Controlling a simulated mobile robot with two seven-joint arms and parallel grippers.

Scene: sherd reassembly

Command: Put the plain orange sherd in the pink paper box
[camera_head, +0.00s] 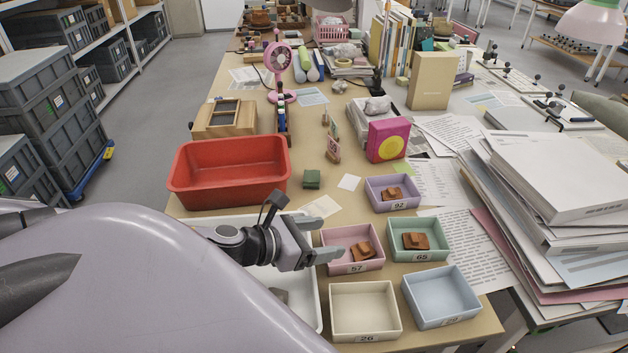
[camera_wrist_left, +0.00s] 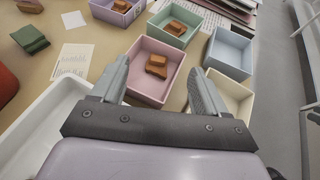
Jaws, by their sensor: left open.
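The pink paper box (camera_head: 375,263), labelled 57, stands on the table and holds orange-brown sherds (camera_head: 361,251), which look like a smaller piece on or against a larger one. They also show in the left wrist view (camera_wrist_left: 156,66). I cannot tell which sherd is the plain one. My left gripper (camera_head: 330,240) is open, with its fingers above the left side of the pink box. In the left wrist view the open fingers (camera_wrist_left: 160,78) frame the box and sherds, with nothing held. My right gripper is not in view.
Purple box (camera_head: 391,207) and green box (camera_head: 433,254) hold orange-brown sherds. Cream box (camera_head: 365,333) and blue box (camera_head: 441,318) look empty. A white tray (camera_head: 318,312) lies under my left arm. A red bin (camera_head: 228,190) and paper stacks (camera_head: 550,180) flank the boxes.

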